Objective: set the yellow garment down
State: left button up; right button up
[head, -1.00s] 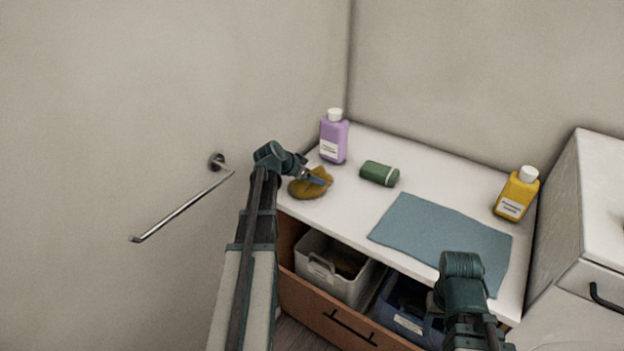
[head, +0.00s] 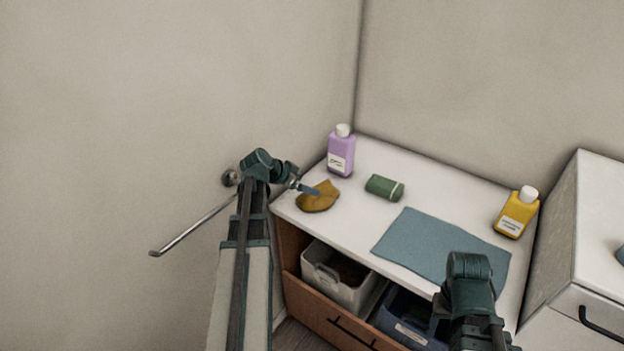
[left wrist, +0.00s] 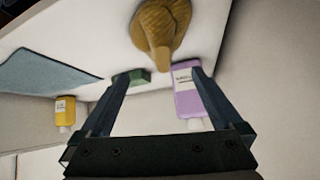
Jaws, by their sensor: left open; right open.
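The yellow garment (head: 318,197) is a mustard-coloured crumpled bundle lying on the left end of the white counter. In the left wrist view the garment (left wrist: 160,28) lies beyond the fingertips, with a narrow fold pointing toward them. My left gripper (head: 308,189) is at the garment's left upper side in the head view. In the left wrist view my left gripper (left wrist: 163,78) is open, with nothing between its fingers. My right arm (head: 468,285) is over the counter's front edge at the lower right; its fingertips are hidden.
A purple bottle (head: 341,155), a green roll (head: 384,188), a blue-grey cloth (head: 425,245) and a yellow bottle (head: 517,214) are on the counter (head: 445,186). Below, an open drawer (head: 325,322) holds a white bin (head: 345,288) and a blue bin (head: 408,325). A towel bar (head: 190,228) sticks out at left.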

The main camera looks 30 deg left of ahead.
pick_arm(q)
jog(key=shift+p+v, duration=0.45)
jog(key=shift+v, duration=0.7)
jog(key=s+d+f+g, duration=0.1)
jog(key=d, duration=0.6)
jog(key=s+d+f+g, duration=0.1)
jog(key=d+f+g, duration=0.1)
jog(key=d, duration=0.6)
jog(key=s+d+f+g, duration=0.1)
jog(key=s+d+g, duration=0.1)
jog(key=d, duration=0.6)
jog(key=shift+f+m+h, duration=0.25)
jog(key=shift+m+h, duration=0.05)
jog(key=shift+h, duration=0.1)
jog(key=s+d+f+g+y, duration=0.1)
jog(key=s+d+g+y, duration=0.3)
jog(key=s+d, duration=1)
jog(key=shift+s+d+f+n+y, duration=0.3)
jog(key=shift+d+f+n, duration=0.1)
jog(key=shift+d, duration=0.5)
